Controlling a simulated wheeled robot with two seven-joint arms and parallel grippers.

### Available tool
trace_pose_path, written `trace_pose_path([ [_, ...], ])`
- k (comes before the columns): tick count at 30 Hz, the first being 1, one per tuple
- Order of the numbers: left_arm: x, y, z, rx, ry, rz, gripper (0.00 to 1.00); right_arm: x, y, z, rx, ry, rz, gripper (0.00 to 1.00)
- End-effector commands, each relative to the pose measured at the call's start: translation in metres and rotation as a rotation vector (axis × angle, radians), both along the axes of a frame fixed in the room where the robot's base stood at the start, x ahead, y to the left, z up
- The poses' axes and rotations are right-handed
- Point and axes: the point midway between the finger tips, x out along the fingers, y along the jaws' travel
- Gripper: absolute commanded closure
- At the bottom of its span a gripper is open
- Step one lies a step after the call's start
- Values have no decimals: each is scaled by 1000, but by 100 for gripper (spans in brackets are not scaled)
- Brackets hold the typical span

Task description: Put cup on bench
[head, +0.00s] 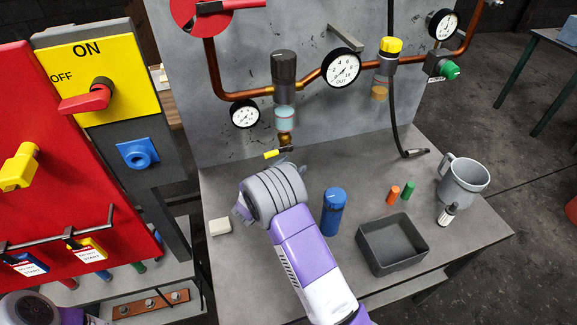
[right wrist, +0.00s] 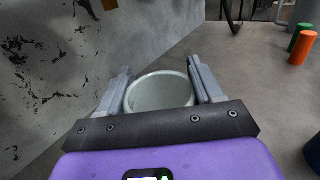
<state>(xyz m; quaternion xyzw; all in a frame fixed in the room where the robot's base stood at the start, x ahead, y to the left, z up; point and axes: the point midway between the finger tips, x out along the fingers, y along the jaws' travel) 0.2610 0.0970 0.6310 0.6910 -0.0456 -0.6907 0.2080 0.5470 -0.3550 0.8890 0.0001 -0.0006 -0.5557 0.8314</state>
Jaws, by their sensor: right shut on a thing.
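My right gripper (head: 287,160) reaches over the bench (head: 235,275) toward the back panel, below the glass-bowled regulator. In the right wrist view its two fingers (right wrist: 160,85) stand on either side of a pale grey-green round cup (right wrist: 160,92) and are shut on it. The cup's open rim faces the wrist camera. In the head view the cup is hidden behind my wrist, and I cannot tell whether it touches the bench. A grey mug (head: 463,182) with a handle stands at the bench's right side. Only part of my left arm shows at the bottom left; its gripper is out of view.
On the bench are a blue cylinder (head: 334,212), a grey open tray (head: 392,246), orange (head: 393,195) and green (head: 408,191) pegs, a small white-and-black bottle (head: 446,215) and a white block (head: 220,227). Pipes and gauges (head: 342,68) line the back panel. A black hose (head: 393,110) hangs down.

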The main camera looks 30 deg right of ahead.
Motion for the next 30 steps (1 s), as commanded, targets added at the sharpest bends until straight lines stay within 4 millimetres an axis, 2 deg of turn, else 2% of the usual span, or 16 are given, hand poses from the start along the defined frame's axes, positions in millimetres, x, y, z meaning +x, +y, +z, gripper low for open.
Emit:
trace_pose_path([
  [5, 0, 0, -7, 0, 0, 0, 57, 24, -7, -2, 0, -2, -2, 79],
  [8, 0, 0, -12, 0, 0, 0, 57, 23, -6, -13, 1, 2, -2, 79],
  [20, 0, 0, -14, 0, 0, 0, 57, 23, -6, -17, 0, 0, 0, 79],
  [21, 0, 0, -14, 0, 0, 0, 57, 23, -6, -17, 1, 0, -1, 31],
  [26, 0, 0, -13, 0, 0, 0, 57, 23, -6, -16, 1, 0, -1, 9],
  [30, 0, 0, -13, 0, 0, 0, 57, 23, -6, -16, 1, 0, -1, 9],
])
